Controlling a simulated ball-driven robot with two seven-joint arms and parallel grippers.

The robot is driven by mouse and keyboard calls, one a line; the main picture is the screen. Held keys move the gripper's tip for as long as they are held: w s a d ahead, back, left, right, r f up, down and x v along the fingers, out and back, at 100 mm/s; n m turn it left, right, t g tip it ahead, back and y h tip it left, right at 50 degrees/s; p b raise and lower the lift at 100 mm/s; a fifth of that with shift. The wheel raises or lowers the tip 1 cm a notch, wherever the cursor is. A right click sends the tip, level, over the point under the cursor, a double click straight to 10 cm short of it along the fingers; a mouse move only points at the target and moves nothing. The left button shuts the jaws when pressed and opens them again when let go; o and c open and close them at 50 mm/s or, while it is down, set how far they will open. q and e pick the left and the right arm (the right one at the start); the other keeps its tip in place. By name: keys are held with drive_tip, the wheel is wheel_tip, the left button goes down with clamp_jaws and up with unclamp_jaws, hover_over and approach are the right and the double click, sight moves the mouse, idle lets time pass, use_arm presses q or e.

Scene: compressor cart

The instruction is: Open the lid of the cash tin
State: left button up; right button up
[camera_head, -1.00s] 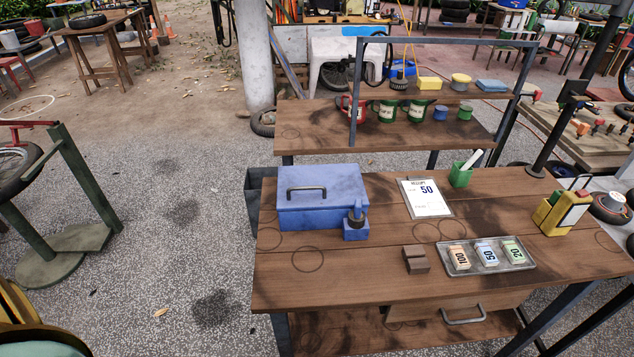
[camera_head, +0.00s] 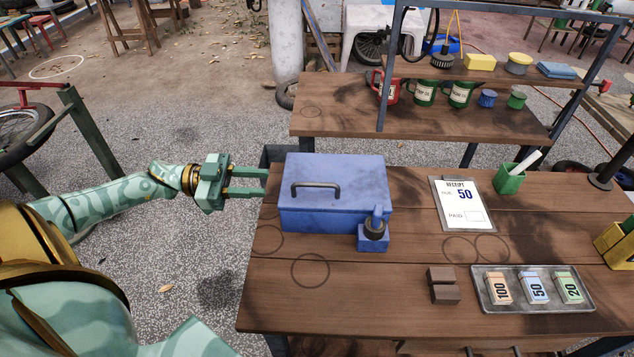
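The blue cash tin (camera_head: 330,205) sits on the wooden table with its lid (camera_head: 345,172) shut. A dark handle (camera_head: 316,187) shows on the lid. My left gripper (camera_head: 266,182) comes in from the left, at the tin's left side near the table's left edge. Its two fingers are apart with a gap between them, and nothing shows in the gap. The fingertips are close to the tin's left side; I cannot tell whether they touch it. My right gripper is not in view.
A small blue stamp-like object (camera_head: 373,234) stands at the tin's front right corner. A receipt clipboard (camera_head: 462,205), a green cup (camera_head: 509,179), brown blocks (camera_head: 443,286) and a tray of notes (camera_head: 533,304) lie to the right. A shelf (camera_head: 420,121) with mugs stands behind.

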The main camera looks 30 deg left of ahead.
sight(332, 185)
use_arm(q)
drive_tip(key=x, duration=1.2)
drive_tip(key=shift+w+d+b, duration=0.2)
drive_tip(key=shift+d+b, duration=0.1)
drive_tip(key=shift+b, duration=0.05)
clamp_jaws()
